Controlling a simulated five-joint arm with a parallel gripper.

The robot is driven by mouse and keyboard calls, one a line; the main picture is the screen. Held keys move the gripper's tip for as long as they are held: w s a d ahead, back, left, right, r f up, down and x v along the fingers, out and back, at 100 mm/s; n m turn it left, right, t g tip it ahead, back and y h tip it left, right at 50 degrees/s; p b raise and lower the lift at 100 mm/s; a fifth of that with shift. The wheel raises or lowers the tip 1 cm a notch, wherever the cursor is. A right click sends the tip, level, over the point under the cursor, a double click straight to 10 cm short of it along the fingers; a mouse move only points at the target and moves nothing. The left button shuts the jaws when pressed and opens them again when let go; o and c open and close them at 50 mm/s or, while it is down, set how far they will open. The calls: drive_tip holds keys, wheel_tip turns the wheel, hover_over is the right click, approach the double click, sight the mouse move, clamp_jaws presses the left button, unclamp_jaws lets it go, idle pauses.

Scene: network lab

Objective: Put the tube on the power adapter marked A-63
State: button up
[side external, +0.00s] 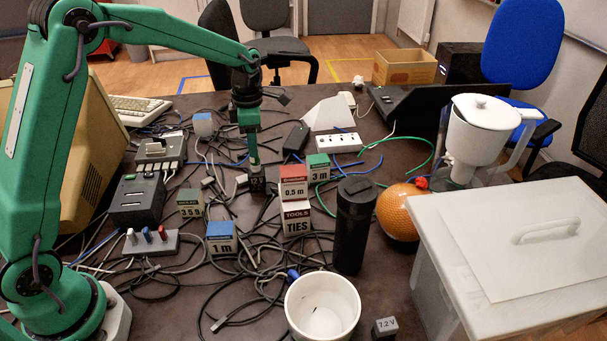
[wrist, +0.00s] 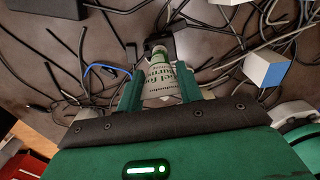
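My gripper (side external: 250,130) points straight down over the middle of the table. In the wrist view its two green fingers (wrist: 159,92) are closed on either side of a tube (wrist: 158,78) with a white and green printed label. In the side view the tube (side external: 253,154) hangs upright below the fingers. Its lower end is right over a small black block (side external: 257,182) with pale marks on its side, which looks like a power adapter. The block also shows in the wrist view (wrist: 160,46). I cannot read its marking, or tell whether the tube touches it.
Tangled black cables cover the table. Blocks marked 1 m (side external: 221,240), 3 m (side external: 318,167) and 0.5 m (side external: 293,188) stand nearby. Another black adapter (side external: 295,138) lies behind. A black cylinder (side external: 354,225), a white cup (side external: 322,306) and a lidded bin (side external: 470,290) stand to the right.

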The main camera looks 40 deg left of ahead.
drive_tip(key=o, duration=0.4)
drive_tip(key=shift+r, duration=0.15)
wheel_tip(320, 180, up, 12)
idle(0.6)
idle(0.5)
drive_tip(key=s+d+r+m+t, duration=0.1)
drive_tip(key=s+r+m+t, duration=0.35)
drive_tip(key=s+m, duration=0.8)
drive_tip(key=s+d+f+m+t, duration=0.1)
drive_tip(key=s+f+m, duration=0.2)
drive_tip(key=s+m, duration=1.1)
drive_tip(key=shift+s+f, duration=0.15)
drive_tip(key=shift+s, duration=0.5)
